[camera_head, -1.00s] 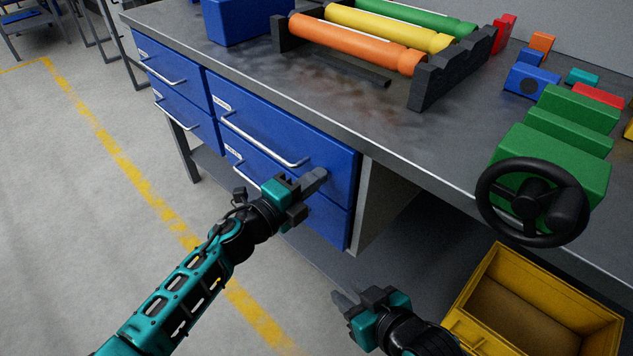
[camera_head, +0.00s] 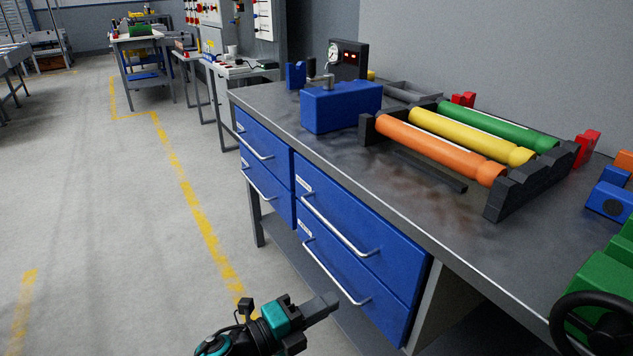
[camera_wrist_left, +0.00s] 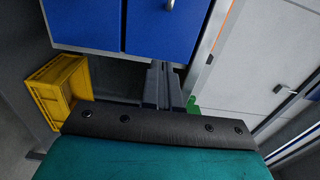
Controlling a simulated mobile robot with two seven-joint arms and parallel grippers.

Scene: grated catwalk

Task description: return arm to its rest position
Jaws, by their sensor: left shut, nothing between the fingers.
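My left gripper (camera_head: 322,307) shows at the bottom middle of the head view, in front of the workbench's blue drawers (camera_head: 345,250). Its teal and black wrist comes in from the bottom edge. Its dark fingers are together with nothing between them, and a gap shows between them and the drawer fronts. In the left wrist view the shut fingers (camera_wrist_left: 163,85) point toward the blue drawers (camera_wrist_left: 160,25). My right gripper is in neither current view.
The workbench top (camera_head: 330,155) holds a blue box (camera_head: 340,106), a black rack with orange (camera_head: 440,150), yellow and green rolls, and a green handwheel vise (camera_head: 605,290). A yellow bin (camera_wrist_left: 58,88) shows in the left wrist view.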

